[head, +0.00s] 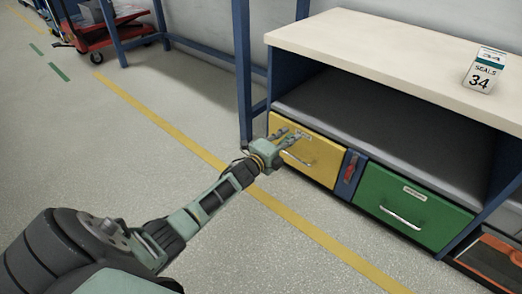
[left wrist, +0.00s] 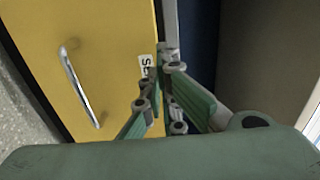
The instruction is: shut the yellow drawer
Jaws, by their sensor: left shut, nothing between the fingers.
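The yellow drawer (head: 322,172) is in the unit under the pale worktop, left of the green drawer. Its front looks close to flush with the green one; I cannot tell if a small gap is left. Its silver handle (head: 298,159) faces the aisle. My left gripper (head: 293,136) is shut and empty at the upper part of the yellow front, above the handle. In the left wrist view its fingers (left wrist: 158,84) lie over the drawer's edge near a white label, beside the handle (left wrist: 80,88). Contact is unclear. My right gripper is not in view.
The green drawer (head: 412,207) and a blue post (head: 347,178) with a red item are to the right. A blue frame leg (head: 242,75) stands left of the unit. Open floor (head: 140,165) lies left.

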